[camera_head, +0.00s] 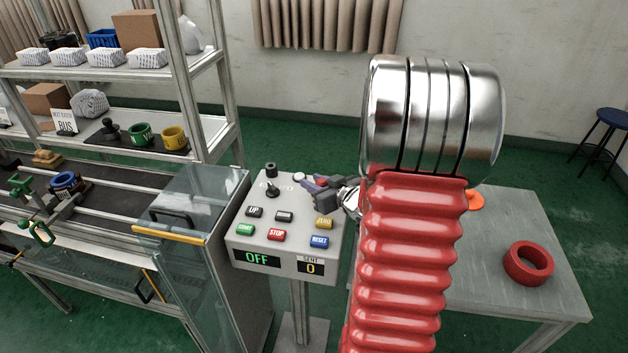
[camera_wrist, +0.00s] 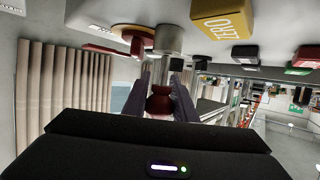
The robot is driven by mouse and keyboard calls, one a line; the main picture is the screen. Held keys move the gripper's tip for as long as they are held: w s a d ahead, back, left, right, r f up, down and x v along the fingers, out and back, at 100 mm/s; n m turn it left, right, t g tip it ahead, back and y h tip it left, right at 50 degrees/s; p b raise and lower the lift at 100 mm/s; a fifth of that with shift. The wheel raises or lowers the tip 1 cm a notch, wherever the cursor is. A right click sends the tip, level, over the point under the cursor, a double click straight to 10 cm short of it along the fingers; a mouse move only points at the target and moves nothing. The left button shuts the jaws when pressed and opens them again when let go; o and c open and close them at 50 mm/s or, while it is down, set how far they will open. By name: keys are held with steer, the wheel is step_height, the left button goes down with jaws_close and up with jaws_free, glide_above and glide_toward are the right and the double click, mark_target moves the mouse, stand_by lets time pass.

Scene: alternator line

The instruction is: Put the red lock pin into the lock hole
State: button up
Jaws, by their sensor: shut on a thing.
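My gripper (camera_head: 313,186) is over the upper right part of the grey control panel (camera_head: 240,237). In the wrist view my gripper (camera_wrist: 160,90) is shut on the red lock pin (camera_wrist: 158,102), whose rounded red end shows between the fingers. A silver cylindrical post (camera_wrist: 168,40) stands on the panel directly beyond the pin, in line with it. The lock hole itself is hidden, and I cannot tell whether the pin's far end is inside the post or just short of it. In the head view the pin is mostly hidden by the fingers.
The yellow ZERO button (camera_head: 324,223) is close to my gripper; it also shows in the wrist view (camera_wrist: 222,27). A black lever (camera_head: 272,189) and several buttons are on the panel. An orange-yellow disc (camera_wrist: 133,33) is beside the post. A red ring (camera_head: 529,264) lies on the right table.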

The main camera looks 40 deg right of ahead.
steer(key=shift+f, duration=1.1)
steer(key=o, duration=1.1)
steer(key=shift+d, duration=0.15)
